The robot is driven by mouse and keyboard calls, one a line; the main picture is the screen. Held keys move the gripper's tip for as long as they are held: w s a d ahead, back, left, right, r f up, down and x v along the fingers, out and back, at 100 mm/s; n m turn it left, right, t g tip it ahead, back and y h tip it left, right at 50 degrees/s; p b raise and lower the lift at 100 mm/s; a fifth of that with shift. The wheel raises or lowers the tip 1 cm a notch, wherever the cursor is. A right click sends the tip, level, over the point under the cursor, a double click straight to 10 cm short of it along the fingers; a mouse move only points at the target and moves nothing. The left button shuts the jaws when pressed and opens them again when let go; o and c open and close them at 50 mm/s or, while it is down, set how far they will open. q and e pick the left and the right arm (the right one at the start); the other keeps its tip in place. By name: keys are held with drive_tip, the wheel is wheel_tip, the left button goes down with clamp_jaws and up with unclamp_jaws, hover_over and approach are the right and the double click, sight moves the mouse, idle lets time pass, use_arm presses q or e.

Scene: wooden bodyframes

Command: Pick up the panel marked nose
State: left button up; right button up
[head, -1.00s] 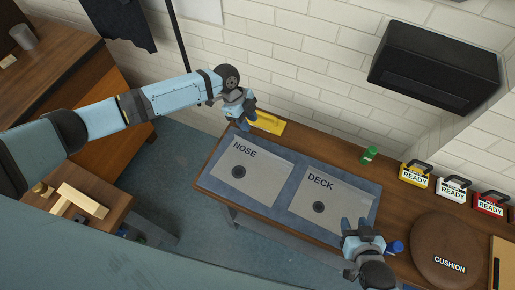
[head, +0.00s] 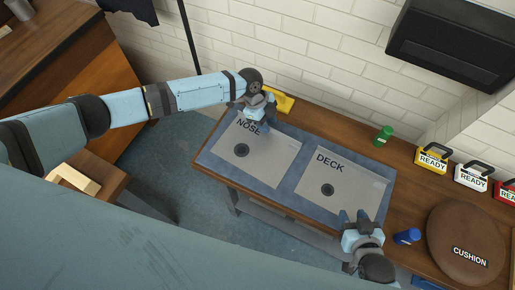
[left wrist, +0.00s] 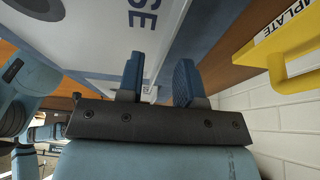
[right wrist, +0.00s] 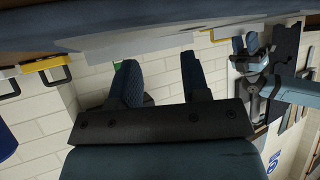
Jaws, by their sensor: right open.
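The nose panel (head: 255,155) is a flat grey sheet with a dark round knob (head: 241,150), lying on the blue mat at the left of the bench. My left gripper (head: 259,116) is over its far edge, near the word NOSE. In the left wrist view my left gripper (left wrist: 160,82) has its fingers apart, with nothing seen between them, and the nose panel (left wrist: 105,35) close beyond. The deck panel (head: 335,190) lies to the right. My right gripper (head: 358,222) is open and empty at the deck panel's near right corner.
A yellow template (head: 279,100) lies behind the left gripper, against the wall side. A green bottle (head: 384,135), a blue cylinder (head: 407,236), a round brown cushion (head: 467,245) and READY cases (head: 431,160) stand to the right. A strip of blue mat (head: 294,178) is bare between the panels.

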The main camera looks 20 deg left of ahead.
use_arm(q)
drive_tip(key=shift+d+f, duration=0.15)
drive_tip(key=shift+f, duration=0.4)
drive_tip(key=shift+r, duration=0.15)
clamp_jaws()
drive_tip(key=shift+r, duration=0.1)
